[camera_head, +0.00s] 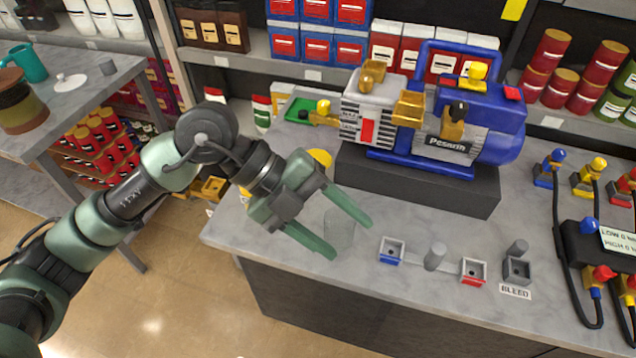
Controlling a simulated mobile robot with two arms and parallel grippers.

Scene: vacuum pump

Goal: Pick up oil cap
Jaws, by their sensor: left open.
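The blue and white vacuum pump (405,140) stands on a dark block on the grey counter. Several fittings on it could be the oil cap: a brass-coloured cap (371,74) on top of the white part, a black knob (458,110) on a gold fitting, and yellow caps at the top (477,71) and left side (323,107). I cannot tell which is the oil cap. My left gripper (351,238) is open and empty. It is over the counter's front left part, in front of and below the pump, apart from these caps. My right gripper is out of view.
Blue (391,251), red (473,271) and grey (517,270) square holders are to the right, with grey pegs nearby. A hose manifold (590,245) is at the far right. Stocked shelves are behind.

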